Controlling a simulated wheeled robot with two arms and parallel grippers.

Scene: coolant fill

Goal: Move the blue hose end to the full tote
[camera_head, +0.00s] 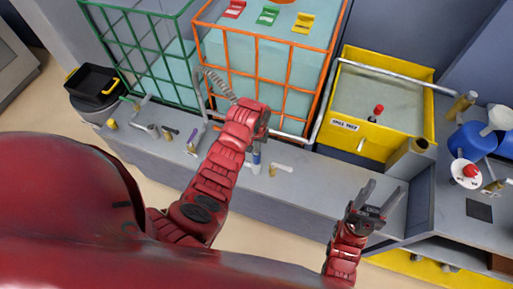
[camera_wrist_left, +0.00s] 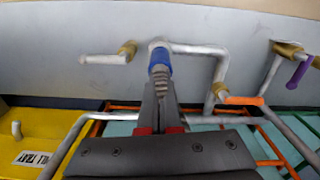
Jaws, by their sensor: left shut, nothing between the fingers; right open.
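The blue hose end (camera_head: 256,157) shows in the head view as a small blue collar at the shelf in front of the orange-caged tote (camera_head: 268,75). In the left wrist view the blue collar (camera_wrist_left: 160,60) sits at a grey pipe fitting, just beyond my left gripper's fingertips. My left gripper (camera_wrist_left: 159,82) is shut and empty, close to the collar; whether it touches cannot be told. The green-caged tote (camera_head: 150,50) stands to the left. Its liquid looks lower than in the orange-caged tote. My right gripper (camera_head: 383,196) is open and empty at the right.
A yellow spill tray (camera_head: 388,95) stands right of the totes. Brass valves and pipes line the shelf, including a purple-handled valve (camera_wrist_left: 299,75). A grey ribbed hose (camera_head: 217,82) loops before the orange cage. A black bin (camera_head: 93,84) stands left, blue containers (camera_head: 470,140) right.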

